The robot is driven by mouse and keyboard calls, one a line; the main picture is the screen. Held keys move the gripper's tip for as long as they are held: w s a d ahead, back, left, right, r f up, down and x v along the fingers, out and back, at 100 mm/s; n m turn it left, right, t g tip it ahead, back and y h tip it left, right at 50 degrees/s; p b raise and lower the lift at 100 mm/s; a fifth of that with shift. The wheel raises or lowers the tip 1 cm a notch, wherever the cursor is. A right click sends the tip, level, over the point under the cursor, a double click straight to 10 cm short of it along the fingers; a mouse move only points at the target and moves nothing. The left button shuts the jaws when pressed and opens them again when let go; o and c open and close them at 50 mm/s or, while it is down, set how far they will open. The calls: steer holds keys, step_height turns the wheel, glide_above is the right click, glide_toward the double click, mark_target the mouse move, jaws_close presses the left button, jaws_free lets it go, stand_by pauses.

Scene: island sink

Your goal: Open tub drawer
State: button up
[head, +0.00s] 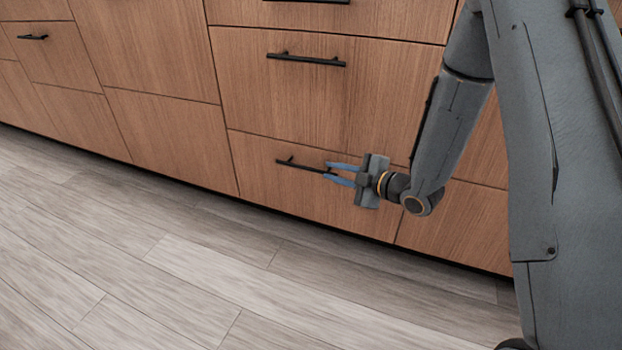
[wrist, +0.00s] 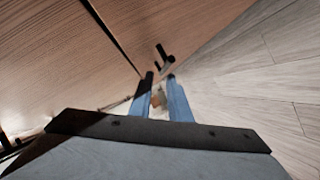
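The low wooden drawer (head: 290,200) in front of me has a thin black bar handle (head: 298,165) and looks closed, its front level with its neighbours. My gripper (head: 329,172) is at the right end of this handle. Its two blue fingers are apart, one above and one below the bar's end. In the wrist view my gripper (wrist: 161,82) shows a gap between its fingers, with part of the black handle (wrist: 163,52) just beyond the tips. I cannot tell whether the fingers touch the bar. No label shows which drawer is the tub drawer.
More closed wooden fronts (head: 150,60) lie to the left, one with a small handle (head: 33,37). The grey plank floor (head: 190,260) in front of the cabinets is clear.

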mark_target(314, 170)
steer(key=shift+w+a+f+n+y+b, duration=0.2)
steer(key=shift+a+f+y+b, duration=0.15)
steer(key=shift+f, duration=0.1)
steer(key=shift+w+a+f+n+y+b, duration=0.2)
steer(key=shift+f+y+b, duration=0.1)
steer(key=shift+f, duration=0.15)
steer(key=b+x, duration=0.3)
steer(key=x, duration=0.4)
steer(key=shift+w+a+f, duration=0.1)
steer(key=shift+w+a, duration=0.05)
steer(key=shift+a, duration=0.1)
jaws_close()
